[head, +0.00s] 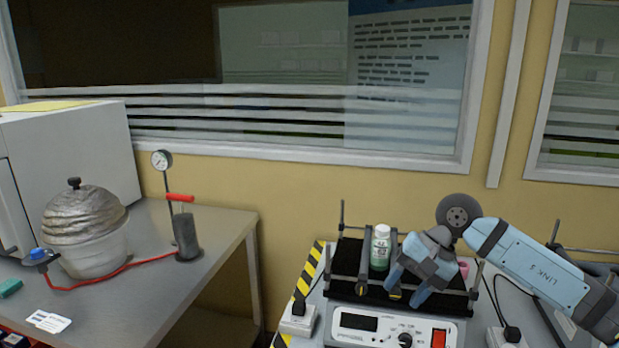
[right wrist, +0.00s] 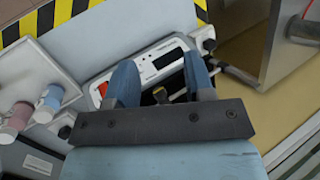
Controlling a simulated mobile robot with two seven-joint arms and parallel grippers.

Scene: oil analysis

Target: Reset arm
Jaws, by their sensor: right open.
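My right gripper (head: 406,293) is in the head view, over the front of a black-topped shaker device (head: 398,322). Its two blue fingers are spread apart and hold nothing. A white-capped bottle with green contents (head: 381,250) stands upright on the device, just left of the gripper and apart from it as far as I can tell. In the right wrist view the open fingers (right wrist: 161,78) point at the device's white front panel (right wrist: 160,62). My left gripper is in neither view.
A pink object (head: 463,270) shows partly behind my right gripper. A grey table (head: 200,240) at left holds a silver-domed vessel (head: 85,228) and a pump with gauge (head: 185,232). A gap separates the tables.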

